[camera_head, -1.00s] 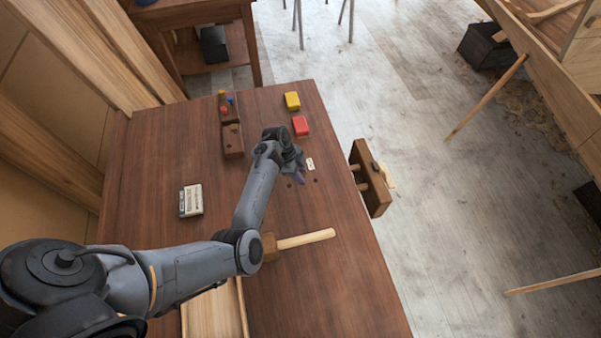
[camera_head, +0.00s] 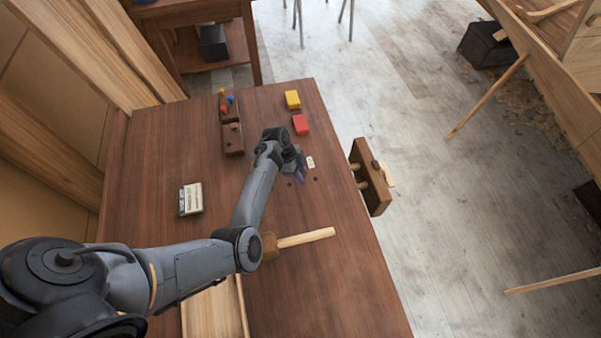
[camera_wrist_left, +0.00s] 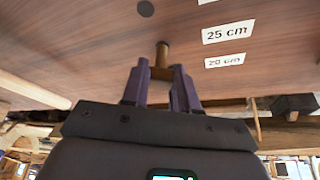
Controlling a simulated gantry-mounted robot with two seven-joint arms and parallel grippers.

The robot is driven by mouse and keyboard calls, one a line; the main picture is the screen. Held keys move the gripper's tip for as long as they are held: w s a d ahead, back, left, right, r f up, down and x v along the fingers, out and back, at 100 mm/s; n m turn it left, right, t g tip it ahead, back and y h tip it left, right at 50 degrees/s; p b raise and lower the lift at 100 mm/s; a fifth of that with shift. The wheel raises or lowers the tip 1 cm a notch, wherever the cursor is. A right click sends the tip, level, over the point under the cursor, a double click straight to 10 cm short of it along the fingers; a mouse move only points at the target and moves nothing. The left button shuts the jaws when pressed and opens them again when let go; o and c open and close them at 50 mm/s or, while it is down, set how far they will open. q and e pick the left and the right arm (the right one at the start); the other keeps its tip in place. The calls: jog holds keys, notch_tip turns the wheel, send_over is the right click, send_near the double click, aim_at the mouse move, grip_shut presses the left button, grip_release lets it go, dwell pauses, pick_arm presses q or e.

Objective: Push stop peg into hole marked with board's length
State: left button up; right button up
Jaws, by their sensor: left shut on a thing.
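My left gripper (camera_head: 298,174) is over the brown bench top (camera_head: 345,275), close to the small holes and a white label (camera_head: 310,162). In the left wrist view its purple fingers (camera_wrist_left: 162,80) are shut on a short wooden stop peg (camera_wrist_left: 163,56). The peg's far end is at or very near the bench surface; I cannot tell if it is in a hole. A label reading 25 cm (camera_wrist_left: 228,31) and one reading 20 cm (camera_wrist_left: 225,61) lie right of the peg. A dark open hole (camera_wrist_left: 145,8) shows above it. My right gripper is not in view.
A mallet (camera_head: 305,238) lies beside my left forearm. A wooden vise (camera_head: 370,180) juts from the right edge. A small labelled box (camera_head: 191,199) lies left.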

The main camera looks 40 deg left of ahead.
pick_arm(q)
jog(key=shift+f+b, duration=0.35)
jog(key=shift+f, duration=0.35)
jog(key=o, duration=1.1)
jog(key=shift+r, duration=0.15)
notch_tip(320, 180, up, 8)
jog(key=p, duration=0.8)
jog(key=shift+p, duration=0.35)
